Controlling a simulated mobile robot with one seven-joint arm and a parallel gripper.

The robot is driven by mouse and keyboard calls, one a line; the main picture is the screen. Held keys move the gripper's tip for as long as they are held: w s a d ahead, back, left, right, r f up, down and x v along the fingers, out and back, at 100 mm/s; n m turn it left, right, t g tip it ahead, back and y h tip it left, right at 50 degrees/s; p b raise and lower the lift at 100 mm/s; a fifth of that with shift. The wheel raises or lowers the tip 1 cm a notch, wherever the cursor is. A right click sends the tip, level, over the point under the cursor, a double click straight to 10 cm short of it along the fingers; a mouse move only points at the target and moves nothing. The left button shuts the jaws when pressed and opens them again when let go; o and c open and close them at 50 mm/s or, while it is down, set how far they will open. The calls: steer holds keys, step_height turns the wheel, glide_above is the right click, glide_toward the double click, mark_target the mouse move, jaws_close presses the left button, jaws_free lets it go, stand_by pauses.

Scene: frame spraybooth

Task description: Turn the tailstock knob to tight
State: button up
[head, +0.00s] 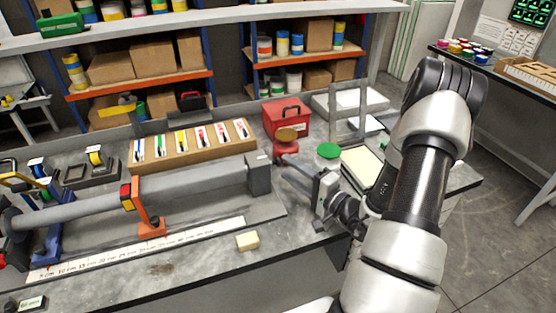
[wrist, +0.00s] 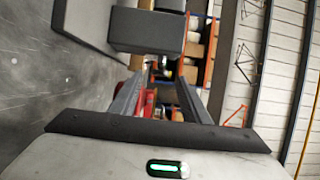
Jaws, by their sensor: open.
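A long grey tube (head: 190,188) lies along the bench in the head view. Its right end meets a grey block (head: 258,175), which seems to be the tailstock. I cannot make out a tailstock knob or its setting in either view. My gripper (head: 298,174) is to the right of the block, apart from it, above the bench. In the wrist view my gripper (wrist: 158,76) has its two fingers spread with nothing held between them. A grey block (wrist: 145,30) shows above the fingers there, and something red lies beyond them.
A red toolbox (head: 286,118) and a red stand with a brown disc (head: 286,137) are behind my gripper. A green disc (head: 328,151) is close by. An orange clamp (head: 146,212) stands at the tube.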

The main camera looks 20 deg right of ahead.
mark_target(278, 161)
steer(key=shift+x, duration=2.8)
steer(key=c, duration=1)
steer(key=shift+c, duration=0.2)
